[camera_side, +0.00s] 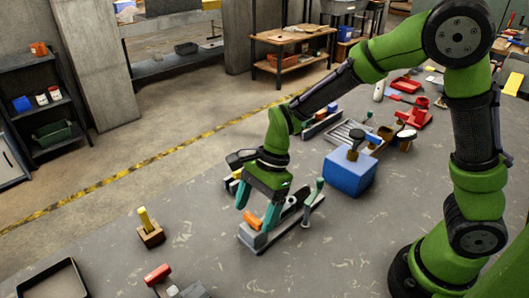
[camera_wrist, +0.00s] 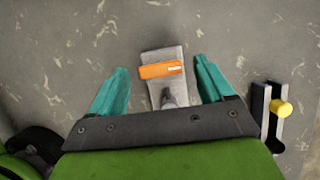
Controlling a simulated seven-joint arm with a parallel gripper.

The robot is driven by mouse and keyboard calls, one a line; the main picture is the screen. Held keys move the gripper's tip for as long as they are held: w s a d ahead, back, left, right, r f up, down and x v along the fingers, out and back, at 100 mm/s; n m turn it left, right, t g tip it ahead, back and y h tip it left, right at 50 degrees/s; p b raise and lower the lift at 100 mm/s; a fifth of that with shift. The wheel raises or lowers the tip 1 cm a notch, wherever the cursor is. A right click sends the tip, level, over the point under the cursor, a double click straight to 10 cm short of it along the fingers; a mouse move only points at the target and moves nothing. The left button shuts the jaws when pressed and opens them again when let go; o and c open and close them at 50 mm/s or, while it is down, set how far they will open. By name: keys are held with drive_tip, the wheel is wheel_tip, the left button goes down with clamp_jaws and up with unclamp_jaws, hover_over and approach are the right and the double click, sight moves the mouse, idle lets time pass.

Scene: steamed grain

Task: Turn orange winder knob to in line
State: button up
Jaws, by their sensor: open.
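The orange winder knob (camera_side: 253,221) is a short bar on the near left end of a grey fixture (camera_side: 262,238) on the table. In the wrist view the orange knob (camera_wrist: 161,70) lies crosswise on the grey fixture (camera_wrist: 163,54), tilted slightly, with a pale mark near its right end. My gripper (camera_side: 257,215) points down over it with teal fingers apart. In the wrist view my gripper (camera_wrist: 160,80) has one finger on each side of the knob, with a gap on both sides. Whether the fingertips are level with the knob is unclear.
A teal-green upright lever (camera_side: 315,193) stands at the fixture's right. A blue box (camera_side: 350,172) is behind it to the right. A wooden block with a yellow peg (camera_side: 149,228) stands left. A dark holder with a yellow knob (camera_wrist: 281,108) is right in the wrist view.

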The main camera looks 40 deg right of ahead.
drive_tip(key=v, duration=1.6)
drive_tip(key=shift+d, duration=0.1)
